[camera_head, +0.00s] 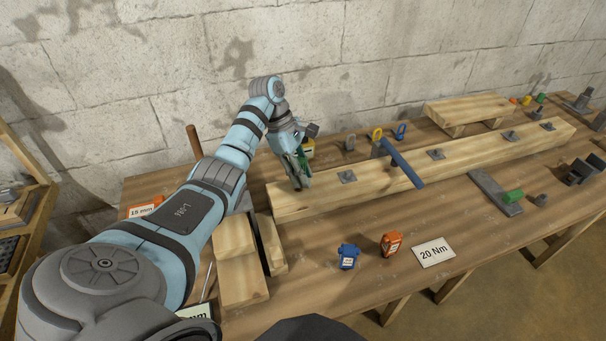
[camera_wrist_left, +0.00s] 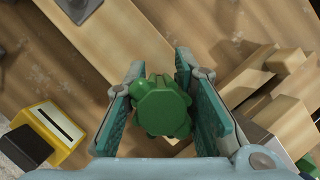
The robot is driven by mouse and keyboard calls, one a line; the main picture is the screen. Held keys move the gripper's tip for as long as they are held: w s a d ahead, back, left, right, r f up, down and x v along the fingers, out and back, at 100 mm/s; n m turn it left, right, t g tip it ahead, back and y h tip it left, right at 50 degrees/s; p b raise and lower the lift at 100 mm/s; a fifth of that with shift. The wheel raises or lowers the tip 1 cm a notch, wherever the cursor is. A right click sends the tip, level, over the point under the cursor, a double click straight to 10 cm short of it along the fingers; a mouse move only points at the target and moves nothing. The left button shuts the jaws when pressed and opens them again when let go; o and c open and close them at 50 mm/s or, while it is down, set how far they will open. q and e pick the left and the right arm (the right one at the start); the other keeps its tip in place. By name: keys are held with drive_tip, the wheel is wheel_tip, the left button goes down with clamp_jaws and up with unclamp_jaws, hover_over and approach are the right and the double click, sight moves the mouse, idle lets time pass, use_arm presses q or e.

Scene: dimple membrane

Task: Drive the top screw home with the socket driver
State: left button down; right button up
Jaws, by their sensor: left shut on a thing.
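My left gripper (camera_head: 300,178) is over the left end of a long wooden beam (camera_head: 480,158). It is shut on a green, lobed handle (camera_wrist_left: 162,105), which sits between its fingers in the left wrist view. I take this to be the driver's handle; its lower end is hidden beneath it. A plate (camera_wrist_left: 77,8) also shows at the top of the wrist view. I cannot tell which is the top screw. My right gripper is not in view.
A blue bar (camera_head: 402,165) lies across the beam. A yellow box (camera_wrist_left: 48,138) stands near the gripper. Wood blocks (camera_head: 240,262) lie at the left. Blue (camera_head: 348,256) and orange (camera_head: 391,243) items and a "20 Nm" card (camera_head: 433,252) lie in front. A stone wall stands behind.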

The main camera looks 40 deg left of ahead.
sight(303, 162)
use_arm(q)
drive_tip(key=shift+r+p, duration=1.3)
drive_tip(key=shift+r, duration=0.75)
drive_tip(key=shift+r+p, duration=1.2)
drive_tip(key=shift+r, duration=0.4)
